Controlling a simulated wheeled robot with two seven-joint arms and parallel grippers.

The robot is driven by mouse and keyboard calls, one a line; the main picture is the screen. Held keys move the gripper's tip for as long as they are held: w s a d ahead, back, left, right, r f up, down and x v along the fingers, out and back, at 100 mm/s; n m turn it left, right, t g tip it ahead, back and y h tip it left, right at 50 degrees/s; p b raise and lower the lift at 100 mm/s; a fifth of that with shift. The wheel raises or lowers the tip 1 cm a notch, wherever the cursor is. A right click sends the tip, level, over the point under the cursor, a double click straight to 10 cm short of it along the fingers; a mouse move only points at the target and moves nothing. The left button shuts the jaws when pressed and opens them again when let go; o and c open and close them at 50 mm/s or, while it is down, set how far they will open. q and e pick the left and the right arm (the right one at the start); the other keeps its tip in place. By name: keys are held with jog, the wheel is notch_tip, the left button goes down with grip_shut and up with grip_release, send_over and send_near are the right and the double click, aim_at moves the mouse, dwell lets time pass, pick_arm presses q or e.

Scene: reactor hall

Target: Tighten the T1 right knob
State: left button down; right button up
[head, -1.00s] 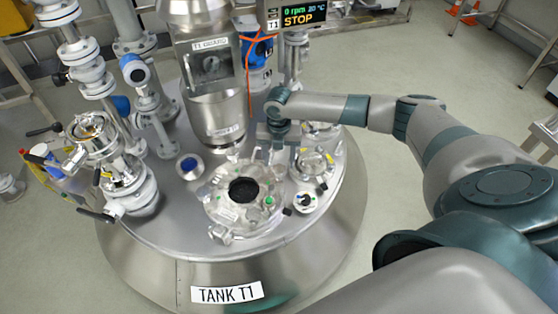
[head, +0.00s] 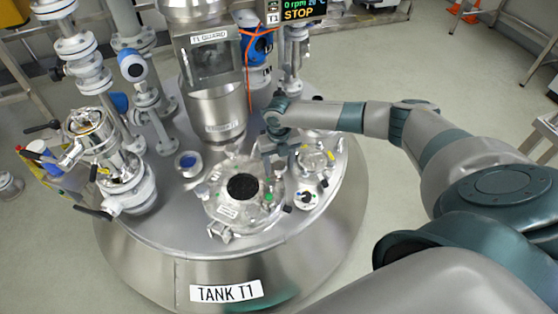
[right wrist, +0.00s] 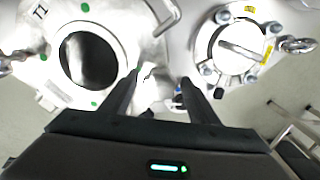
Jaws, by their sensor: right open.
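The T1 manway (head: 243,208) is a round steel cover with a dark central opening and green dots, on top of the tank. It also shows at the left of the right wrist view (right wrist: 108,88). My right gripper (head: 279,172) points down at the manway's back-right edge. In the right wrist view its two dark fingers (right wrist: 160,90) are apart. A bright, washed-out fitting (right wrist: 148,75) shows between them; I cannot tell whether it is the right knob or whether the fingers touch it. A small black knob (head: 287,208) stands right of the manway. My left gripper is not in view.
A flange with a yellow tag (right wrist: 228,45) is close right of the gripper. The T1 guard column (head: 212,60) rises behind the manway. Valves and pipes (head: 125,178) crowd the left. The display (head: 302,10) reads STOP.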

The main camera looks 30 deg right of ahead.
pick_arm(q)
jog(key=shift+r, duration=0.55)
pick_arm(e)
jog(key=shift+f, duration=0.35)
